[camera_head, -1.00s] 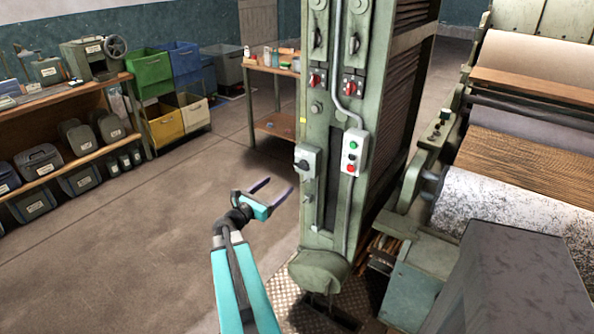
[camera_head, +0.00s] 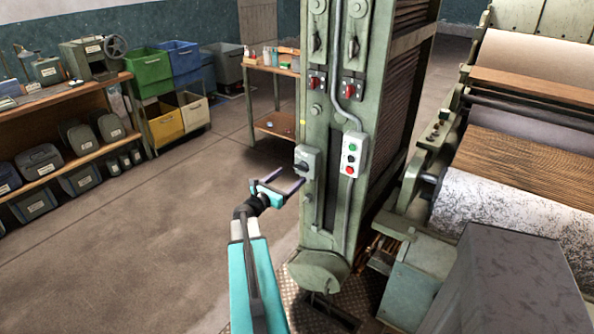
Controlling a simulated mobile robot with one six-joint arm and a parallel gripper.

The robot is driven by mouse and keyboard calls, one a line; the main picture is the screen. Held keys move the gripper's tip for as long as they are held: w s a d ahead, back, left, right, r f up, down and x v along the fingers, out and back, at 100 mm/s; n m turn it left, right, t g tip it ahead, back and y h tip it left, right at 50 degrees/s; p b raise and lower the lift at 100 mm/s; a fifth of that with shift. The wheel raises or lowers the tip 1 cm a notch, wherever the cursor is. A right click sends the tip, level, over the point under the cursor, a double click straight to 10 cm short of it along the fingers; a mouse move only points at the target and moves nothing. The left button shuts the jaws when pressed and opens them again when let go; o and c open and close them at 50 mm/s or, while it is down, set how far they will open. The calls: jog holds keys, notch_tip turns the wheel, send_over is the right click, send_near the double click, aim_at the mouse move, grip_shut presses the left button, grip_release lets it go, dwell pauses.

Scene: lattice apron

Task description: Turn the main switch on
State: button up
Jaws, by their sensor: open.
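A grey box with a dark rotary handle (camera_head: 306,164) sits on the left face of the green machine column. It appears to be the main switch, though no label is readable; the exact setting of its handle is too small to tell. My gripper (camera_head: 291,175) is open and empty, its two dark fingers pointing up and right at this box. The fingertips are close to the box's lower left in the picture; I cannot tell whether they touch. Two red rotary switches, one on the left (camera_head: 317,83) and one on the right (camera_head: 349,89), sit higher on the column.
A white push-button box (camera_head: 353,155) with green and red buttons is right of the grey box. A conduit (camera_head: 337,80) runs down to it. The column's rounded foot (camera_head: 319,271) stands below. Open floor (camera_head: 190,220) lies left; rollers and a grey block (camera_head: 515,285) stand right.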

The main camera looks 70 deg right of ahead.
aim_at(300, 169)
jog(key=shift+p+x, duration=0.6)
jog(key=shift+x, duration=2.2)
jog(key=c, duration=1)
jog(key=shift+c, duration=0.2)
